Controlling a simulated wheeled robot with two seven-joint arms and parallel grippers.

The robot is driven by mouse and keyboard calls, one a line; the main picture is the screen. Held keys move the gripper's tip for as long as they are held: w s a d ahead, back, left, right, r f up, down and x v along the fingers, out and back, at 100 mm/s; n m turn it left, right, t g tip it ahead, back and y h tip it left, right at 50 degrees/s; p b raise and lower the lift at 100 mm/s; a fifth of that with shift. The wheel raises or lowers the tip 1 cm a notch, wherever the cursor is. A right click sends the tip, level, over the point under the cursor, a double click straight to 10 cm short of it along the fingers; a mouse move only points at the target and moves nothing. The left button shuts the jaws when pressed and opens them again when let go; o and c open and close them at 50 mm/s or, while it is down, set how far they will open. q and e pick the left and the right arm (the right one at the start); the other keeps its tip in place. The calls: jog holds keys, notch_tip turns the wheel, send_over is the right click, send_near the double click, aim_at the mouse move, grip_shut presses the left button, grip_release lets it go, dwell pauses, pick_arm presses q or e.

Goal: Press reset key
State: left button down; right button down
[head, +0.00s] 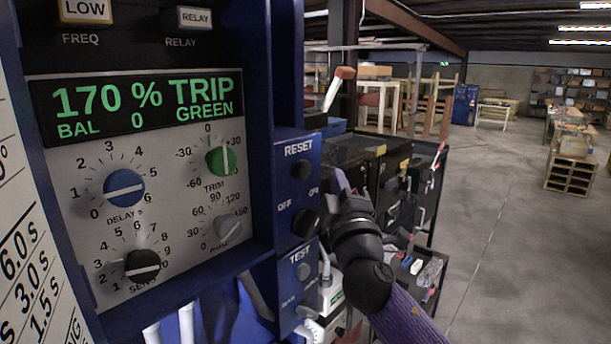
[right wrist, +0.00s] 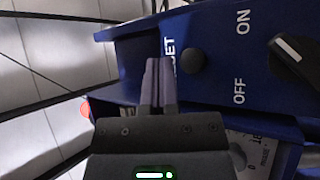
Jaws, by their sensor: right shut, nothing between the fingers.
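The reset key (head: 301,169) is a round black button below the RESET label on the blue side panel; it also shows in the right wrist view (right wrist: 192,61). My right gripper (head: 336,180) is in front of the panel, to the right of the key in the head view. In the right wrist view its two fingers (right wrist: 158,66) are together and empty, with their tips just left of the key, over the RESET lettering. They look apart from the key, but the depth gap is hard to judge. My left gripper is not in view.
Cabinets (head: 390,170) stand behind. The floor at right is open.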

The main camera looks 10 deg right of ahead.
aim_at(309, 164)
jog(key=shift+w+a+b, duration=0.8)
jog(key=shift+w+a, duration=0.4)
jog(key=shift+w, duration=0.3)
dwell(0.9)
jog(key=shift+w+a+b, duration=0.25)
jog(key=shift+w+b, duration=0.05)
jog(key=shift+w+a+b, duration=0.3)
jog(key=shift+w+b, duration=0.1)
jog(key=shift+b, duration=0.05)
dwell(0.7)
jog(key=shift+s+d+p, duration=0.55)
jog(key=shift+s+p, duration=0.05)
jog(key=shift+s, duration=0.15)
